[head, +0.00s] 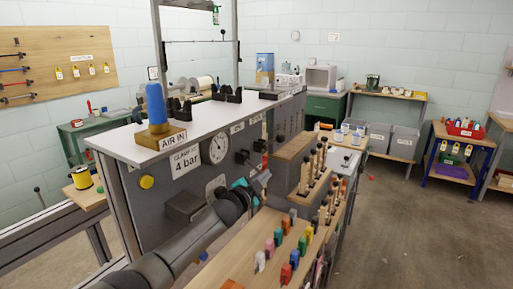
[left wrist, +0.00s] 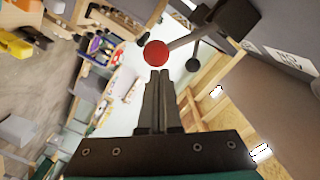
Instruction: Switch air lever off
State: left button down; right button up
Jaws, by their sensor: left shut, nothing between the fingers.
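The lever with a red ball knob (left wrist: 156,53) shows in the left wrist view, its rod running up right to a dark block (left wrist: 230,20). In the head view a small red knob (head: 264,161) shows at the grey panel, just above my left gripper (head: 263,177). My left gripper (left wrist: 160,73) is shut and empty. Its fingertips point at the red ball and lie very close to it; I cannot tell whether they touch. My right gripper is not in view.
The panel carries a gauge (head: 214,148) and a "4 bar" label (head: 186,161). A black ball (left wrist: 192,65) hangs near the red one in the left wrist view. A wooden shelf with several coloured pegs (head: 278,236) lies below right. Open floor (head: 420,240) is at the right.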

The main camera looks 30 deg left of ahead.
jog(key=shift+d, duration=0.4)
